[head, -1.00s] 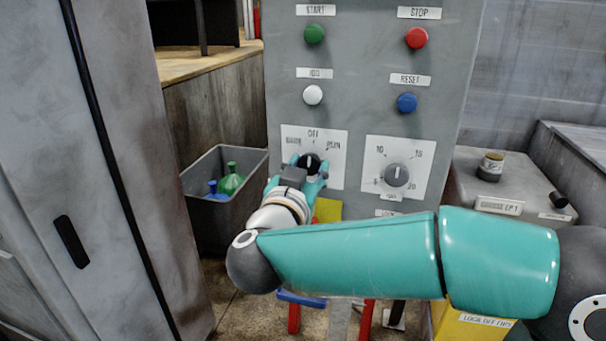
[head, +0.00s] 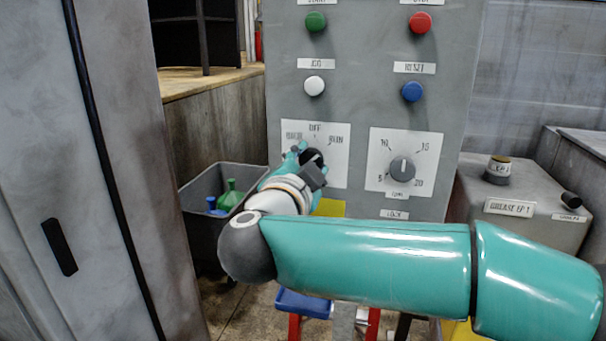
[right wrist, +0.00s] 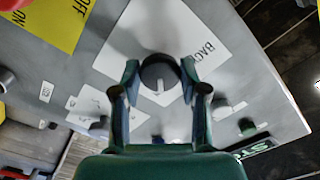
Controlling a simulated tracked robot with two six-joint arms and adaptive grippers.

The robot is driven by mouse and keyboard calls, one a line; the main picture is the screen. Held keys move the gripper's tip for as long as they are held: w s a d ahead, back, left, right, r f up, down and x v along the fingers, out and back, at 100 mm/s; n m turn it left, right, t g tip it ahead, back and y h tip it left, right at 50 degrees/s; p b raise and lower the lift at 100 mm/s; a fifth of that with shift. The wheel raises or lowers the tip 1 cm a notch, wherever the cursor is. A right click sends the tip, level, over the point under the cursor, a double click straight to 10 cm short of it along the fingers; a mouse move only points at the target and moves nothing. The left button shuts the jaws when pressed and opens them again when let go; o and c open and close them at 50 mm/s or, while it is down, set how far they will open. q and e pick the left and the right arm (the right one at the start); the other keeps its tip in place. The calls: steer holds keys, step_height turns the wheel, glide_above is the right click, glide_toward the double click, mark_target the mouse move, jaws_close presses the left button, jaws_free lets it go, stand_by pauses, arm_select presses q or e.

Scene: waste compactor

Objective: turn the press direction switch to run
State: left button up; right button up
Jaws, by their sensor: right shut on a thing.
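In the right wrist view, the two fingers stand on either side of the round black knob (right wrist: 160,72). The knob's white mark points toward the upper right, roughly to RUN, though the gripper makes the exact angle hard to tell. My left gripper is not in view.
Green (head: 316,21), red (head: 420,22), white (head: 315,86) and blue (head: 412,91) buttons sit above. A grey dial (head: 402,168) is to the right of the switch. A bin with bottles (head: 190,205) stands at left, beside a grey cabinet (head: 70,170).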

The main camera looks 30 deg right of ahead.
steer(key=shift+d+r+m, duration=0.1)
steer(key=shift+r+m, duration=0.1)
steer(key=shift+m, duration=0.2)
steer(key=o, duration=1.1)
steer(key=shift+d+f, duration=0.1)
steer(key=shift+d, duration=0.05)
steer(key=shift+o, duration=0.2)
steer(key=shift+f, duration=0.1)
steer(key=v, duration=1.2)
steer(key=shift+w+a, duration=0.2)
